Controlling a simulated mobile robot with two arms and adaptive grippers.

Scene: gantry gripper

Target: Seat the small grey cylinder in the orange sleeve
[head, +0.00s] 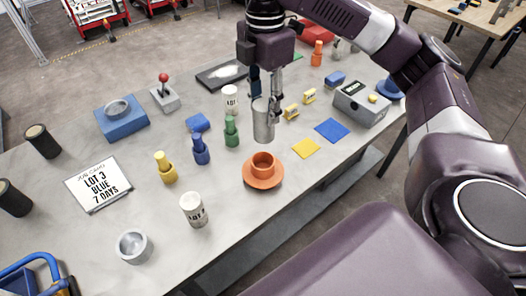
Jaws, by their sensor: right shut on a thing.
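The small grey cylinder (263,121) is a metallic piece held upright in my right gripper (268,98), which is shut on it. The orange sleeve (264,162) is a short open cup on a wide round flange on the table. The cylinder hangs above the sleeve, slightly behind it in the picture. A gap shows between the cylinder's lower end and the sleeve's rim, so they look apart. The fingertips are partly hidden behind the cylinder and the wrist. My left gripper is not in view.
Yellow (165,168), blue (201,148) and green (231,131) pegged pieces stand left of the sleeve. A white labelled cup (193,209) and a grey ring-shaped cup (133,246) are nearer the front. Flat yellow (306,148) and blue (332,130) squares lie right. A grey box (361,104) stands beyond.

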